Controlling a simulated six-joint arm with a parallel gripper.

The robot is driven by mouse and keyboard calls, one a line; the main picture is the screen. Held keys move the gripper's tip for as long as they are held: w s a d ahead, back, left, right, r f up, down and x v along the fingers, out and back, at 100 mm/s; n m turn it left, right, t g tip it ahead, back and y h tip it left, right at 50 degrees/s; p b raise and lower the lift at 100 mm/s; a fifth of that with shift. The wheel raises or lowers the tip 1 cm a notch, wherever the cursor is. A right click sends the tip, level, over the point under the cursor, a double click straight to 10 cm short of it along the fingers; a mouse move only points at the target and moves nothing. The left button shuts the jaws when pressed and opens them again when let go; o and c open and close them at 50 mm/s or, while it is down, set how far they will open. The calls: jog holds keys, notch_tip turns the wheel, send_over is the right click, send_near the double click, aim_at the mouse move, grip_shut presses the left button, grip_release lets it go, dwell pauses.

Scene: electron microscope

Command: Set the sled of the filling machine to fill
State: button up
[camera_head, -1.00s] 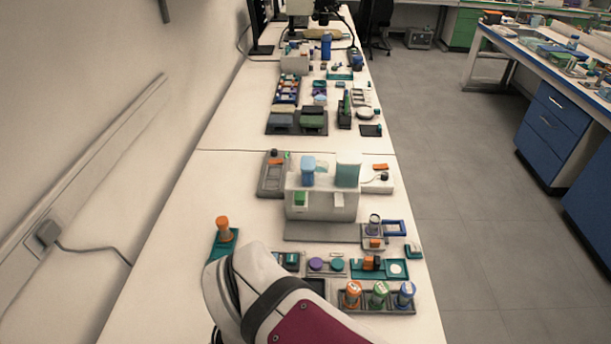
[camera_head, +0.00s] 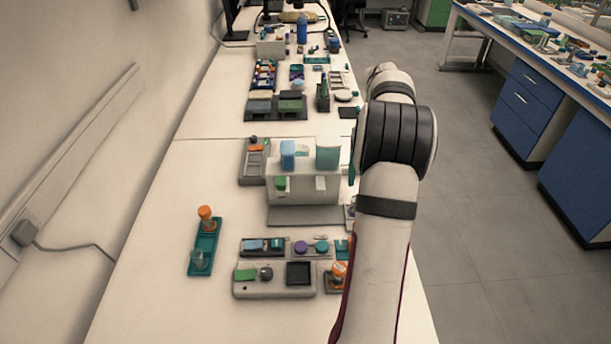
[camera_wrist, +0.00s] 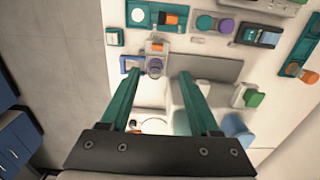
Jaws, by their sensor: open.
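In the wrist view my gripper (camera_wrist: 161,74) has two teal fingers spread wide, with nothing held between them. I cannot tell for sure that this piece is the sled. The white machine (camera_head: 303,187), apparently the filling machine, has a green part on its front and blue and teal containers on top. In the wrist view its green part (camera_wrist: 254,98) lies right of the right finger. My arm hides the machine's right side in the head view.
A grey base plate (camera_head: 295,216) lies before the machine. A blue frame (camera_wrist: 130,64) is beside the left fingertip. A grey device (camera_head: 255,160) stands left of the machine. A teal tray (camera_head: 203,247) is at front left. The bench between them is bare.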

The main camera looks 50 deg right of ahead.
jog(key=f, duration=1.6)
jog(key=shift+s+d, duration=0.1)
jog(key=shift+d, duration=0.2)
jog(key=shift+c, duration=0.3)
grip_shut()
